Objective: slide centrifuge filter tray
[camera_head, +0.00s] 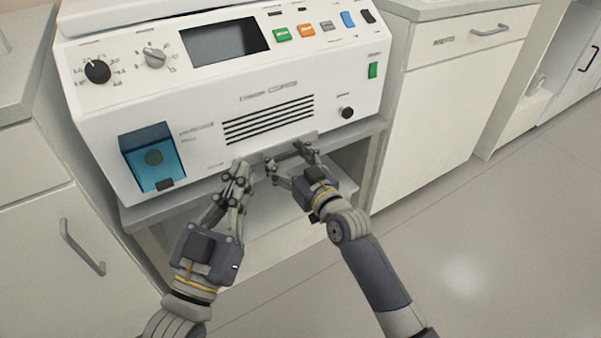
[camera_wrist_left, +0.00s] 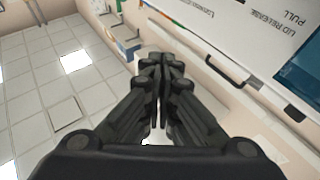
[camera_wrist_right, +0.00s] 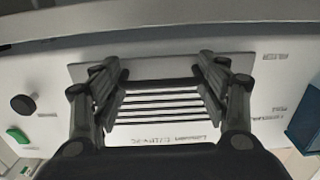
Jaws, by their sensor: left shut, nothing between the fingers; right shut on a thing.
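The white centrifuge (camera_head: 225,100) stands on a grey shelf, with a dark slotted vent (camera_head: 268,120) on its front. The filter tray (camera_head: 277,151) shows as a grey plate at the lower front edge, below the vent. It also shows in the right wrist view (camera_wrist_right: 160,68). My right gripper (camera_head: 287,158) is at the tray with its fingers spread wide and shut on it; the exact contact is hard to see. My left gripper (camera_head: 241,166) is shut and empty beside the tray's left end. Its fingertips meet in the left wrist view (camera_wrist_left: 161,62).
A blue lid-release recess (camera_head: 153,157) is on the front at left, and a black knob (camera_head: 346,112) at right. Open shelf space (camera_head: 275,215) lies beneath the centrifuge. White cabinets (camera_head: 455,115) stand on both sides. The floor at right is clear.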

